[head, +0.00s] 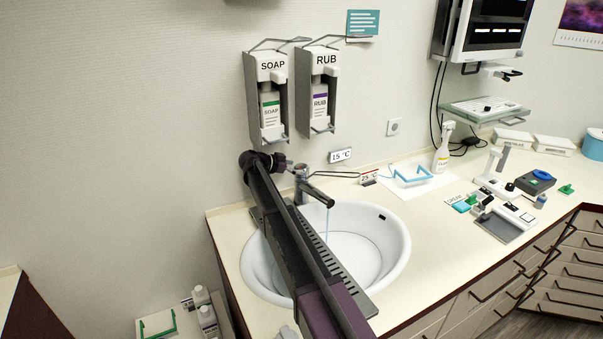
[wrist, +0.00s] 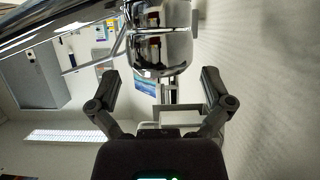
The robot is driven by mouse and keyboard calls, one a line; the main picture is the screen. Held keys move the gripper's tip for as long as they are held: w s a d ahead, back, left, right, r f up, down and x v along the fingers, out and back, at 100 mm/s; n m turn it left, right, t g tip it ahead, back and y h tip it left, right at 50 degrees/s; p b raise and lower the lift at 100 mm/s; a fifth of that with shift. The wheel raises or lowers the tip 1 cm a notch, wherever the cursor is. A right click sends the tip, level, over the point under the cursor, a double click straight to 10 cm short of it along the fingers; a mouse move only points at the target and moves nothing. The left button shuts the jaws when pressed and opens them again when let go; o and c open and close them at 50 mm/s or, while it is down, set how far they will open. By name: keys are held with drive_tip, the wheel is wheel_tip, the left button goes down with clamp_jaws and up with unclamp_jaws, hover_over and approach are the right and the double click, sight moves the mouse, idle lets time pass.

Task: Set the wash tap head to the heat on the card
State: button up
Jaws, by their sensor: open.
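The chrome wash tap (head: 318,192) stands at the back of the round white basin (head: 400,262), with a thin stream of water from its spout. A thin lever (head: 335,174) reaches right from its head. My gripper (head: 291,166) is at the left of the tap head; its fingers are hard to make out there. In the wrist view my gripper (wrist: 161,75) is open, with the chrome tap head (wrist: 160,48) between and just beyond the fingertips, no grip visible. A wall card (head: 341,156) reads 15 °C. A red-topped card (head: 369,177) on the counter seems to read 25 °C.
Soap (head: 267,95) and rub (head: 318,90) dispensers hang above the tap. My arm crosses over the basin's left side. Right of the basin are a light-blue frame (head: 410,178) on a white sheet, a spray bottle (head: 442,150) and several devices. The counter's front right of the basin is clear.

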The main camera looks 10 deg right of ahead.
drive_tip(key=shift+b+x, duration=0.35)
drive_tip(key=shift+x, duration=1.05)
drive_tip(key=shift+a, duration=0.1)
drive_tip(key=c, duration=1.1)
